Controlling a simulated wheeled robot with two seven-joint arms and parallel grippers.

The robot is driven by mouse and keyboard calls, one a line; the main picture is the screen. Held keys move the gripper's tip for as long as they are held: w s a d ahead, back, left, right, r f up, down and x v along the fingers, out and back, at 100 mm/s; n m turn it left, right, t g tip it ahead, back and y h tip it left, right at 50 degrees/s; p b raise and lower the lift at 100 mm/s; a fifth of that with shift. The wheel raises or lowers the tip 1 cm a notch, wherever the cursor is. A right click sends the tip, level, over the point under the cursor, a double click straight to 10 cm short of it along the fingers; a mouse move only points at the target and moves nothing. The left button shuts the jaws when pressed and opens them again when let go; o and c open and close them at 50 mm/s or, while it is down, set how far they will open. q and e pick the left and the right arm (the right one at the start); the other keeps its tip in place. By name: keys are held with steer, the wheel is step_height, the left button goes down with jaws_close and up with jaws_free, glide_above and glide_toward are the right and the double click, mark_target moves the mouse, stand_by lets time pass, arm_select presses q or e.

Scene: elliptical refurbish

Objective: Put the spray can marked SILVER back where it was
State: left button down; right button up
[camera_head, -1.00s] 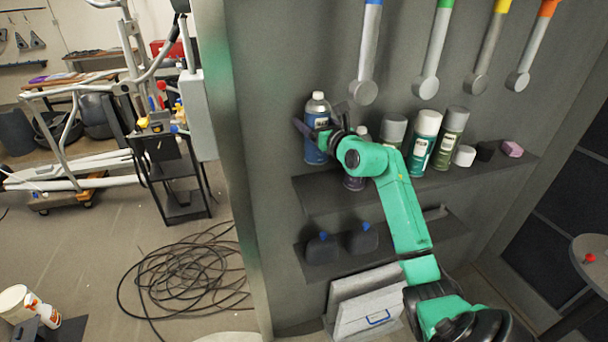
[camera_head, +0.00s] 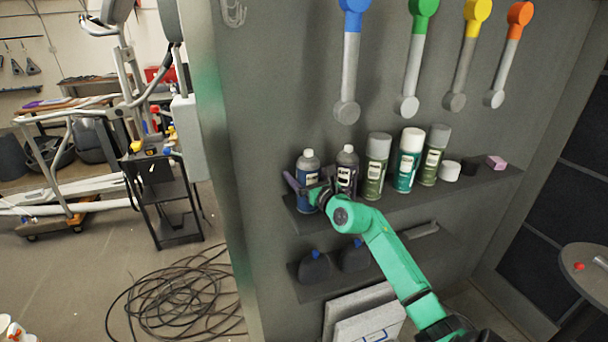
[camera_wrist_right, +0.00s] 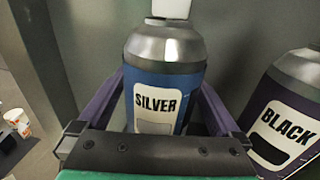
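The SILVER spray can (camera_head: 308,172) is blue with a grey top and stands upright at the left end of the upper shelf (camera_head: 408,206), its base appearing to rest there. In the right wrist view the SILVER can (camera_wrist_right: 165,85) sits between my two purple fingers, its label facing the camera. My right gripper (camera_head: 311,185) appears shut on it, reaching from the front right; finger contact is partly hidden. The BLACK can (camera_wrist_right: 285,115) is close to its right, and in the head view the BLACK can (camera_head: 347,166) stands upright beside it. My left gripper is out of view.
Several more cans stand to the right, including a green one (camera_head: 376,165) and a teal one (camera_head: 407,160), then a white cap (camera_head: 450,171) and a pink block (camera_head: 496,162). Coloured-end tools hang above. Dark bottles (camera_head: 315,267) stand on the lower shelf.

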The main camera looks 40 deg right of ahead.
steer(key=s, duration=0.3)
steer(key=s+a+b, duration=0.1)
steer(key=s, duration=0.3)
steer(key=s+a, duration=0.1)
steer(key=s, duration=0.3)
steer(key=shift+b, duration=0.4)
steer(key=shift+s+r, duration=0.2)
steer(key=shift+s, duration=0.2)
steer(key=shift+a, duration=0.1)
